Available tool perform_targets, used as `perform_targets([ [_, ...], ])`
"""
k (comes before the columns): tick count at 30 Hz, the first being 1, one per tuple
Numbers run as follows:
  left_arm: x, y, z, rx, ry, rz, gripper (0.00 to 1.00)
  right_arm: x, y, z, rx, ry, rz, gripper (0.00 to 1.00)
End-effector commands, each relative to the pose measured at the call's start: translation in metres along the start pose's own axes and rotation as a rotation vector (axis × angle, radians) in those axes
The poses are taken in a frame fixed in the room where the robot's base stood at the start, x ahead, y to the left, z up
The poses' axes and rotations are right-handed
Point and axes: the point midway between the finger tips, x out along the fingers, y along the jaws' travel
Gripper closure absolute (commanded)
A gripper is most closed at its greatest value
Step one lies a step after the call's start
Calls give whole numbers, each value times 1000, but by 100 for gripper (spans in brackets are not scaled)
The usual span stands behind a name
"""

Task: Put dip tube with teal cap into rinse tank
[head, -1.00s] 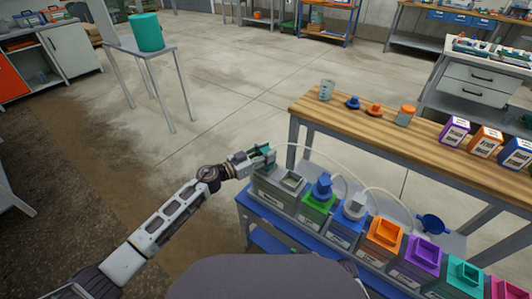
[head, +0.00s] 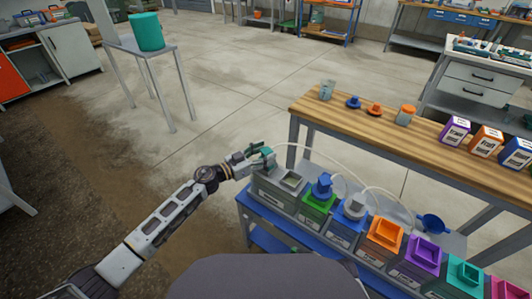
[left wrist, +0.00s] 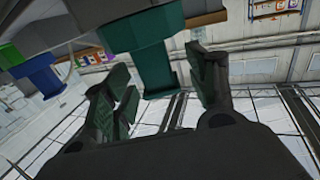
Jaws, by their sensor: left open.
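The teal cap (head: 267,153) of the dip tube stands at the far left end of the tank row, over the left part of a grey tank (head: 268,190). A pale hose runs from it to the right. The tube below the cap is hidden. My left gripper (head: 258,150) is open around the cap; in the left wrist view the teal cap (left wrist: 155,68) shows between the spread fingers (left wrist: 165,90), with gaps on both sides. I cannot read which tank is the rinse tank. My right gripper is out of view.
Tanks with green (head: 316,204), blue, orange (head: 385,233), purple and teal tops continue to the right on a blue rack. A wooden bench (head: 350,120) behind holds small caps, jars and labelled boxes. A teal cylinder (head: 146,32) stands on a side table. Floor to the left is clear.

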Motion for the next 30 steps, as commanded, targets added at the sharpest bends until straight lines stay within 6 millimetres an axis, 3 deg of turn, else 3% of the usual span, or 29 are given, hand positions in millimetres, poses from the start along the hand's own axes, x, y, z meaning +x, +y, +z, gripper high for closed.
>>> perform_targets([
  [30,-105,0,1,0,-1,1,42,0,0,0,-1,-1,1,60],
])
